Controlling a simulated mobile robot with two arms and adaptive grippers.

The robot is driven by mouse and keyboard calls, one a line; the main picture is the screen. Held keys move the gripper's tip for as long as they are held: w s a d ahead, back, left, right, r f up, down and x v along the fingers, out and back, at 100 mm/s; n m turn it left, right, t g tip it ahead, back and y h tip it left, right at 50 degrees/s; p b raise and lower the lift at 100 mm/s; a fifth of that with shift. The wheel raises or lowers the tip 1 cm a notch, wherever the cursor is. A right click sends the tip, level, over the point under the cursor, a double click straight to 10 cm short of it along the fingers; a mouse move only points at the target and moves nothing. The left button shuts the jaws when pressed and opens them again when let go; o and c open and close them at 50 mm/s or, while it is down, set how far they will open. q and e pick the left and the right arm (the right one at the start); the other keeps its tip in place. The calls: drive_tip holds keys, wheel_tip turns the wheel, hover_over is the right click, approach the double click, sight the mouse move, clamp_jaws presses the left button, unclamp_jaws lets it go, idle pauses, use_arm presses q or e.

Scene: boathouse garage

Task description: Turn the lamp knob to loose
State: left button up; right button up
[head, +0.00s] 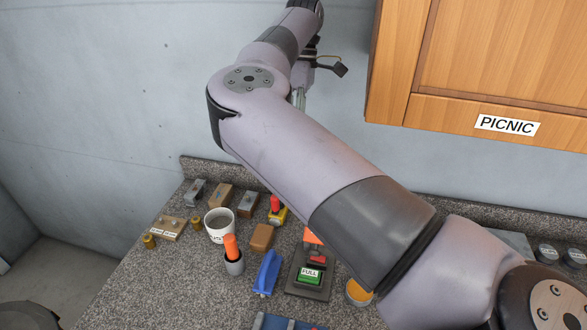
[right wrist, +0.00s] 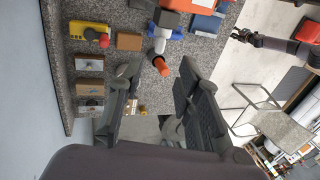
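Three small blocks with metal fittings stand at the back left of the counter in the head view: a grey one (head: 195,192), a tan one (head: 220,195) and a brown one (head: 248,203). I cannot tell which part is the lamp knob; no lamp label is readable. They also show at the left of the right wrist view (right wrist: 90,87). My right arm crosses the head view. In the right wrist view my right gripper (right wrist: 160,92) is open, with nothing between its fingers. My left gripper (right wrist: 240,36) is small and far off there, away from the counter.
A PICNIC cabinet (head: 480,60) hangs upper right.

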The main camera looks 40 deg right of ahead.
drive_tip(key=p+x, duration=0.2)
drive_tip(key=x, duration=0.6)
drive_tip(key=shift+s+f, duration=0.1)
drive_tip(key=shift+f, duration=0.6)
use_arm(q)
drive_tip(key=shift+s+d+r, duration=0.1)
drive_tip(key=shift+d+r, duration=0.25)
drive_tip(key=shift+r, duration=0.3)
drive_tip(key=shift+d+r, duration=0.35)
drive_tip(key=shift+r, duration=0.25)
use_arm(e)
drive_tip(key=shift+s+a+f, duration=0.1)
drive_tip(key=shift+s+f, duration=0.05)
drive_tip(key=shift+f, duration=0.2)
drive_tip(key=shift+c, duration=0.4)
use_arm(q)
drive_tip(key=shift+a, duration=0.15)
use_arm(e)
drive_tip(key=shift+r, duration=0.1)
clamp_jaws()
